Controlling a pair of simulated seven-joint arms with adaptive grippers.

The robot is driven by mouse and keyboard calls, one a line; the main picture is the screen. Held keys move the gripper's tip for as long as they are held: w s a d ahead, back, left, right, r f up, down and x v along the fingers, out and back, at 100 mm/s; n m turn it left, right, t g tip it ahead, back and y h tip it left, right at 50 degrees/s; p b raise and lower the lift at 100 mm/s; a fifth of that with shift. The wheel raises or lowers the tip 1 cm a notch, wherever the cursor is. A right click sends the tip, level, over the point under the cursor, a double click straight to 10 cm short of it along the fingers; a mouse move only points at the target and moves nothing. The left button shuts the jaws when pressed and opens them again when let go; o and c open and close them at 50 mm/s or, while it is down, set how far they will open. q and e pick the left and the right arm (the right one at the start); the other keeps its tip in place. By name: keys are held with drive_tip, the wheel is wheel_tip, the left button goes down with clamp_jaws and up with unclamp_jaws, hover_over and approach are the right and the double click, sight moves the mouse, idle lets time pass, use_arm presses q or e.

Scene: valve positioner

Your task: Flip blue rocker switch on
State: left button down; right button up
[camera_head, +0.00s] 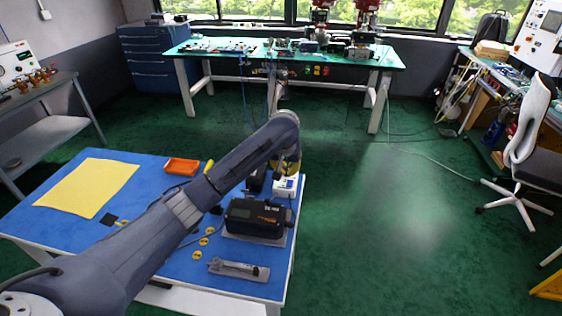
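A small white box (285,186) stands near the right edge of the blue-topped table, with a small dark or bluish patch on its top. It is too small to tell whether this is the blue rocker switch or which way it is set. A black positioner unit (257,217) sits just in front of it. My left arm reaches across the table from the lower left. My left gripper (287,164) is beyond the wrist, just above and behind the white box. Its fingers are too small and partly hidden to read. My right gripper is out of view.
The blue table (150,205) also holds a yellow mat (88,187), an orange tray (182,166), several yellow discs and a grey metal bracket (238,269). A green workbench (225,50) stands behind.

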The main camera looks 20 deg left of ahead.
use_arm(q)
drive_tip(key=s+v, duration=0.1)
drive_tip(key=v, duration=0.7)
drive_tip(key=shift+f, duration=0.2)
drive_tip(key=shift+d, duration=0.1)
